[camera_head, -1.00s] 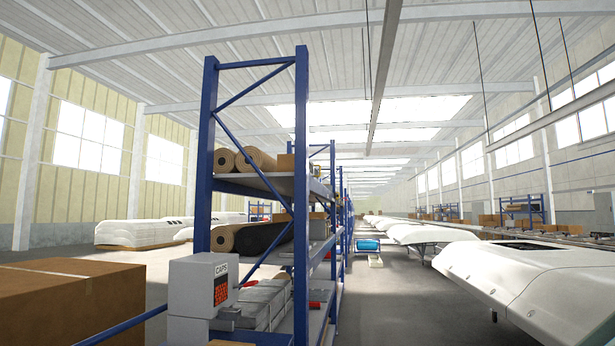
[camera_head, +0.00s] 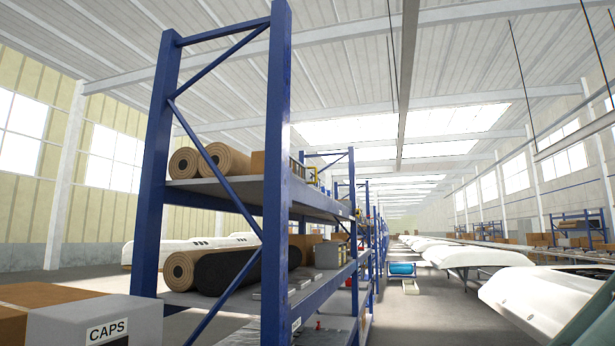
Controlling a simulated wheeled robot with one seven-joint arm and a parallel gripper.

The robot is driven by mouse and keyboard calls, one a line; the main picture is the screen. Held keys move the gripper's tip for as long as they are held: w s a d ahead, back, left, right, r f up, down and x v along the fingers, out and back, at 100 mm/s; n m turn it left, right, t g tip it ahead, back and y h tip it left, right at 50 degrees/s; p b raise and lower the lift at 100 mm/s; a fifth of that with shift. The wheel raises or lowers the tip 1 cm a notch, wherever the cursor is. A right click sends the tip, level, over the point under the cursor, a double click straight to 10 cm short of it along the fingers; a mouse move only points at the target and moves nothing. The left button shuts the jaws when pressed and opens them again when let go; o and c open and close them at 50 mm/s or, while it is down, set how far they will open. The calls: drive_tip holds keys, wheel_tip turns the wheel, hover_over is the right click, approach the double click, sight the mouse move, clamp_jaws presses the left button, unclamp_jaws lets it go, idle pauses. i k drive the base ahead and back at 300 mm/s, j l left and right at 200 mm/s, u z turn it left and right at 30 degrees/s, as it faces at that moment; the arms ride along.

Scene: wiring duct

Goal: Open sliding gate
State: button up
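No sliding gate can be made out in the head view. My gripper and arm are not in view. The head view looks down a long factory hall, with a blue storage rack (camera_head: 278,190) close in front, left of the middle, and an aisle to the right of it.
Rolls of brown material (camera_head: 222,160) lie on the rack's shelves. A grey box marked CAPS (camera_head: 95,325) and a cardboard box (camera_head: 40,297) stand close at the lower left. White moulded shells (camera_head: 535,300) line the right side.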

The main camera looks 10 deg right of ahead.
sight(306, 172)
drive_tip(key=i+l+u, duration=0.15)
drive_tip(key=i+l, duration=0.5)
drive_tip(key=l, duration=0.15)
